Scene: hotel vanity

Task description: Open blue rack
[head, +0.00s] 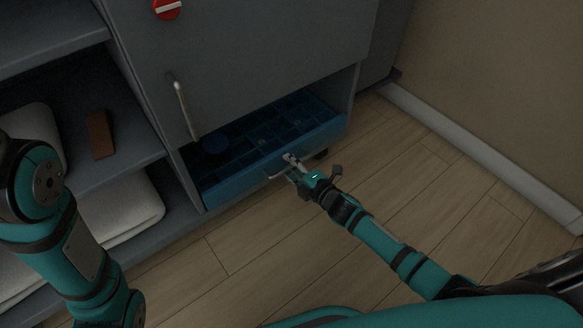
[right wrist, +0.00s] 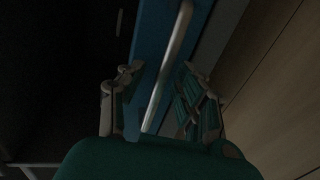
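The blue rack (head: 225,183) is a low drawer with a divided tray, at the bottom of the grey cabinet. Its front sits about at the cabinet's front edge; I cannot tell whether it sticks out slightly. A pale bar handle (head: 279,175) is on its front. My right gripper (head: 293,161) is at this handle. In the right wrist view, the handle (right wrist: 168,65) runs between the two spread fingers of the gripper (right wrist: 162,75), with gaps visible on both sides. My left arm shows at the left of the head view, but its gripper is out of frame.
Above the rack is a grey cabinet door (head: 255,55) with a vertical handle (head: 185,110). Open shelves at left hold white folded items (head: 120,215) and a brown block (head: 100,135). The wooden floor (head: 420,170) before the rack is clear apart from my arm.

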